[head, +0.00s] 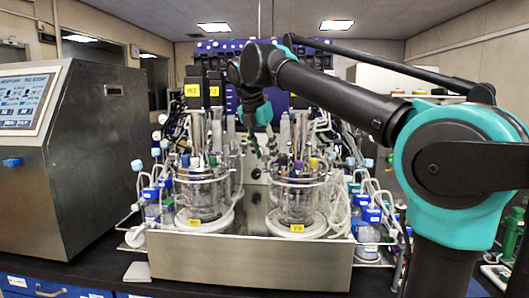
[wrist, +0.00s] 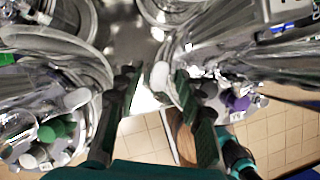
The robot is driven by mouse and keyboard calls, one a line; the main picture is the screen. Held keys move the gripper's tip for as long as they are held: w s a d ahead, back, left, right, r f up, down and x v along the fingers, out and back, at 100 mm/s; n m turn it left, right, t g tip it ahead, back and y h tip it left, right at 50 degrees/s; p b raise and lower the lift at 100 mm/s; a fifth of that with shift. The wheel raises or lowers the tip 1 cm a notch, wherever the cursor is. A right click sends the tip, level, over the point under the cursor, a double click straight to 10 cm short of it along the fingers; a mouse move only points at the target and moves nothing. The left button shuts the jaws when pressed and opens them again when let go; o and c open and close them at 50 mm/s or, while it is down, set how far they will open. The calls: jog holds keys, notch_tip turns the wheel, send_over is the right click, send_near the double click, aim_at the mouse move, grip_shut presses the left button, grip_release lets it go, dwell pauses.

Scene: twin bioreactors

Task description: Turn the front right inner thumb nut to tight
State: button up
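The right glass vessel (head: 297,205) stands on the steel bench, with purple, white and yellow caps on its lid. The left glass vessel (head: 195,200) stands beside it. My gripper (wrist: 155,80) is open in the wrist view, its two dark fingers apart over the gap between the vessels, with nothing clearly held. The right vessel's lid, with a purple cap (wrist: 240,103), lies right of the fingers. The left vessel's lid, with green caps (wrist: 55,130), lies left. In the head view my gripper is hard to separate from the tubing. I cannot make out the front right inner thumb nut.
The steel bench front (head: 250,262) runs below both vessels. Tubing and blue-capped bottles (head: 370,225) crowd the right side, with more bottles at the left. A grey control cabinet (head: 90,150) stands far left. Tall steel parts rise behind the vessels.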

grip_shut()
dwell(0.5)
jog(key=m, duration=0.3)
jog(key=shift+w+a+g+h, duration=0.1)
jog(key=shift+a+g+h, duration=0.05)
jog(key=shift+g+h, duration=0.25)
jog(key=m+g+h, duration=0.1)
jog(key=m, duration=0.3)
jog(key=shift+w+m, duration=0.1)
jog(key=shift+m, duration=0.2)
jog(key=m, duration=0.1)
jog(key=m+g, duration=0.1)
jog(key=m, duration=0.1)
jog(key=shift+w+m+g+h, duration=0.15)
jog(key=shift+m+g+h, duration=0.15)
jog(key=shift+w+m+g, duration=0.1)
jog(key=shift+m+g, duration=0.6)
jog(key=shift+m, duration=1)
